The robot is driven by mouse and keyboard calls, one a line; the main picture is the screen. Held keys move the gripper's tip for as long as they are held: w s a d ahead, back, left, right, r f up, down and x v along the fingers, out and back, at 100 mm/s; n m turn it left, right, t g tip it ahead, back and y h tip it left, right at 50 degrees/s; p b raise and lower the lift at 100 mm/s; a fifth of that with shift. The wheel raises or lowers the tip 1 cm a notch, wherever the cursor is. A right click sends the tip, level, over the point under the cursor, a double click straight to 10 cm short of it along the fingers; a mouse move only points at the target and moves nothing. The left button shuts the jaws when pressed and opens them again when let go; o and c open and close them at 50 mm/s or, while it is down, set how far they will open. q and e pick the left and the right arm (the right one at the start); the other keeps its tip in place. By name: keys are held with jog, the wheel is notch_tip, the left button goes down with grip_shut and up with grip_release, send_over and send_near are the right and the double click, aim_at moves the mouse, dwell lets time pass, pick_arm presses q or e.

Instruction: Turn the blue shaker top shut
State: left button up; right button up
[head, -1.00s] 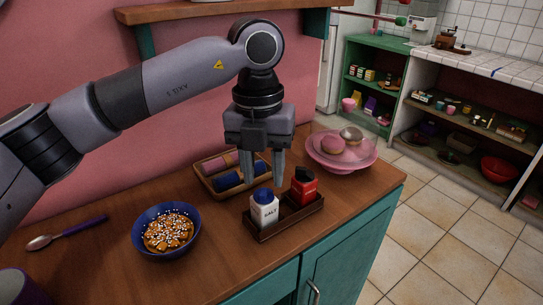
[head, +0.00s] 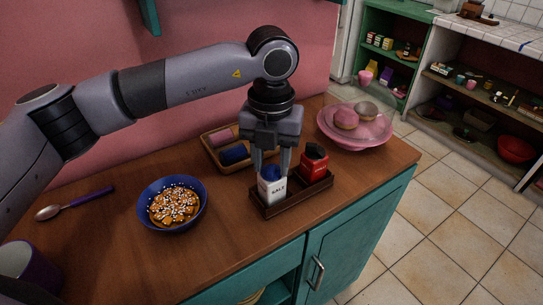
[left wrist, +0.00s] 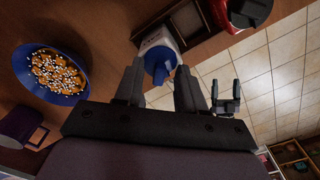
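The white salt shaker (head: 271,190) stands in a small dark wooden tray (head: 292,199). Its blue top (head: 270,173) is partly hidden by my left gripper (head: 272,167), which points down over it. In the left wrist view the blue top (left wrist: 160,65) shows beyond and between the two spread fingertips of my left gripper (left wrist: 160,75). The fingers look apart, and I see no clear contact with the top. My right gripper (left wrist: 225,98) shows small and dark in the left wrist view, its two fingers apart and empty.
A red shaker with a black top (head: 314,161) stands right beside the salt shaker. The front counter is clear.

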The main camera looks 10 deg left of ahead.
pick_arm(q)
grip_shut()
jog(key=m+b, duration=0.2)
jog(key=shift+f+m, duration=0.1)
jog(key=shift+m, duration=0.3)
jog(key=m+b, duration=0.1)
jog(key=m, duration=0.2)
jog(key=shift+a+m+b, duration=0.1)
jog(key=shift+m+b, duration=0.2)
jog(key=shift+b, duration=0.05)
jog(key=shift+m+b, duration=0.3)
jog(key=shift+m, duration=0.7)
jog(key=m+b, duration=0.1)
jog(key=m, duration=0.2)
jog(key=shift+w, duration=0.1)
jog(key=shift+m, duration=1.7)
jog(key=shift+m+b, duration=0.3)
jog(key=shift+m, duration=1.4)
